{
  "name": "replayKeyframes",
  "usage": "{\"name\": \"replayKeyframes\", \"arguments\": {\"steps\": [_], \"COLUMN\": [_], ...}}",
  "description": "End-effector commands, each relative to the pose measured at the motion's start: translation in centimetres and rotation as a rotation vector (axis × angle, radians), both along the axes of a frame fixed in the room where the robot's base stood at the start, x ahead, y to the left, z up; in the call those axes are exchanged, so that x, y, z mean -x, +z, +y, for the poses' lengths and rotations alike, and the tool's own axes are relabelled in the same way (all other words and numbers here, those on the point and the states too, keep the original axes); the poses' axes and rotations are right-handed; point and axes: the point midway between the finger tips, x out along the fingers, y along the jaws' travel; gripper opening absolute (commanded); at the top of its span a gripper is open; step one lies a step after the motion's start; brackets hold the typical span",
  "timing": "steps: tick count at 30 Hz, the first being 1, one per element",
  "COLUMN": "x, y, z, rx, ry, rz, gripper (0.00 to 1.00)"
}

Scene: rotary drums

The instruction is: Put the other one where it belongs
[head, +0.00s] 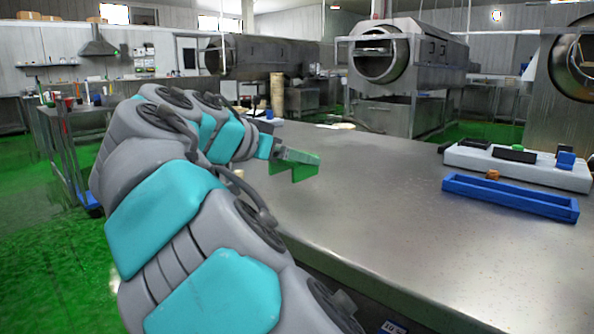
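My gripper (295,165) is at the end of my arm, above the left part of the steel table (400,220). Green parts show at its tip; I cannot tell whether they are its fingers or something held. A white board (463,157) lies at the table's right side, with a black block (514,154), a blue block (565,161) and another dark piece (475,143) on it. A long blue tray (510,200) lies in front of the board. A small orange piece (493,174) shows between board and tray; its exact resting place is unclear. My gripper is well left of these.
The middle of the table is clear, and its front edge runs toward the lower right. A tan cylinder (277,95) stands beyond my arm. Large steel drum machines (425,60) stand behind the table. A side bench (85,120) with small items is at the left.

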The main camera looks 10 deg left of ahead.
Motion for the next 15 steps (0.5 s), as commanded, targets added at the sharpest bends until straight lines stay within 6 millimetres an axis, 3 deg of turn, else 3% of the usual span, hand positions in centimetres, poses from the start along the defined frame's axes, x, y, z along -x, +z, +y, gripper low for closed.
{"name": "replayKeyframes", "arguments": {"steps": [6,15], "x": [-1.1,-1.0], "y": [-0.1,-3.1], "z": [-0.7,-0.6], "rx": [0.000,0.000], "ry": [0.001,0.003], "rz": [-0.001,-0.001], "gripper": [0.26,0.26]}}
